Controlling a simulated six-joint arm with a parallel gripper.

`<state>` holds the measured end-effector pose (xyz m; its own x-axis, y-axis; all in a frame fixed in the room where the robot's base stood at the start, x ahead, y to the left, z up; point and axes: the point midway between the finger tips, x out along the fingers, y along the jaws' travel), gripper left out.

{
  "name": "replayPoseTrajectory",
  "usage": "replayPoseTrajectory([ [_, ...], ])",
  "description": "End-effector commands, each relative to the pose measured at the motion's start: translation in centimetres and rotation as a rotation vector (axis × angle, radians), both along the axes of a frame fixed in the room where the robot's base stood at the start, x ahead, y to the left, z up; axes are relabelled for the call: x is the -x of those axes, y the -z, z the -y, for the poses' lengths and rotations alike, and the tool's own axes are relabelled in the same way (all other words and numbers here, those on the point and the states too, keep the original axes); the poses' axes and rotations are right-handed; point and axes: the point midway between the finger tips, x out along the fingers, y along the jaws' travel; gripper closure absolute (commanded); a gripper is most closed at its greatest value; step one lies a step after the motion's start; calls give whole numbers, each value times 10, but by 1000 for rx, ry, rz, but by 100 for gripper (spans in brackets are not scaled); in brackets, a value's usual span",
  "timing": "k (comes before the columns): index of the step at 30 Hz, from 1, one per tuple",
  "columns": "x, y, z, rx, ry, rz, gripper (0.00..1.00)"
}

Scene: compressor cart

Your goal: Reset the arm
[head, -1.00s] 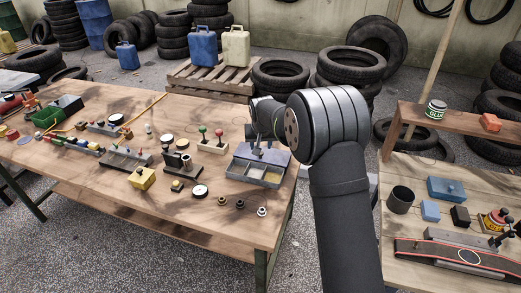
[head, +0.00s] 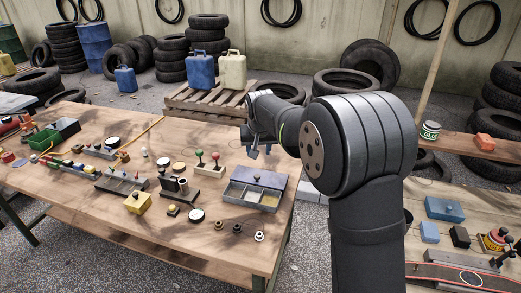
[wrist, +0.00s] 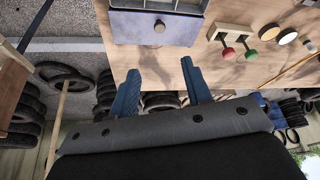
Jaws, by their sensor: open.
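My gripper (wrist: 160,88) shows in the wrist view with its two blue fingers apart and nothing between them. In the head view my gripper (head: 254,146) is small and partly hidden by my own arm. It is in the air above the back right edge of the wooden workbench (head: 150,232). The grey sorting box (head: 258,182) with a drawer knob and open compartments stands on the bench just below it. It also shows at the top of the wrist view (wrist: 155,28). My gripper is apart from the box.
Red and green knobbed levers (head: 208,163) stand left of the box. Small nuts (head: 237,228), a yellow block (head: 137,203) and other parts lie across the bench. A second bench at right holds a blue box (head: 444,209). The air above the workbench is clear.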

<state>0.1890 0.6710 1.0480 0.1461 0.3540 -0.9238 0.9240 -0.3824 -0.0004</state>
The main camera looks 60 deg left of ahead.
Motion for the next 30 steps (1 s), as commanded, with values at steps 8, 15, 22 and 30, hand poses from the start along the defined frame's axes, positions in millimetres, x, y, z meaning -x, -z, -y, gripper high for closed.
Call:
replayPoseTrajectory([
  [8,-3,19,-7,2,0,0,55],
  [15,-10,61,-23,2,0,0,55],
  [22,-16,104,-39,3,0,0,55],
  [30,-23,145,-55,2,0,0,55],
])
